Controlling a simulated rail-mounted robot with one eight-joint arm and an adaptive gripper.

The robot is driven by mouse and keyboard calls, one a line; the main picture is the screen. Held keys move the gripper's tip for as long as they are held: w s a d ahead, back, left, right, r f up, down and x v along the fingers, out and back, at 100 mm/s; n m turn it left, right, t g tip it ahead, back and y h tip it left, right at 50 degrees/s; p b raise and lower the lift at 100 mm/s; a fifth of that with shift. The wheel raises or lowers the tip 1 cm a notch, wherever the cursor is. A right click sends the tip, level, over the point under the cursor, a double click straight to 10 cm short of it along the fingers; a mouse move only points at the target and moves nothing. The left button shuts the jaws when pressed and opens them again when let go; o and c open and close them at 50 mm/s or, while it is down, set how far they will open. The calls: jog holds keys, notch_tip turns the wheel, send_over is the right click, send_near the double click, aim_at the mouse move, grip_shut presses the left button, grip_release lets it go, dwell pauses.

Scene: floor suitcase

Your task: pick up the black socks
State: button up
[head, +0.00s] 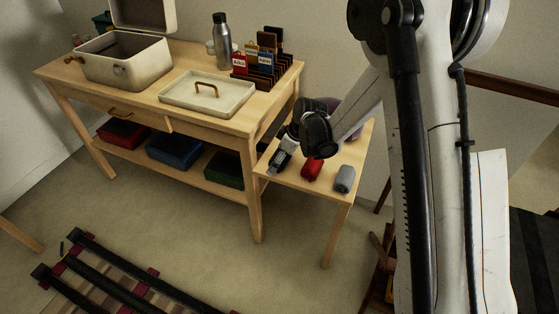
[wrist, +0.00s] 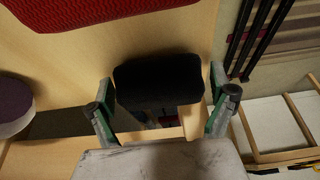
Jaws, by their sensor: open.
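The black socks (wrist: 160,84) are a dark roll lying on the light wooden side table in the wrist view. My gripper (wrist: 162,100) is open, with one finger on each side of the roll's near part. I cannot tell whether the fingers touch it. In the head view my gripper (head: 281,160) is low over the left part of the side table (head: 318,203). There it hides most of the black socks.
Red rolled socks (head: 312,169) and grey rolled socks (head: 345,179) lie right of my gripper. A purple round thing (wrist: 14,105) is close by. The larger table (head: 240,122) with case, tray (head: 206,93) and bottle (head: 222,42) stands to the left.

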jog(key=shift+c, duration=0.2)
jog(key=c, duration=1.1)
jog(key=shift+r, duration=0.1)
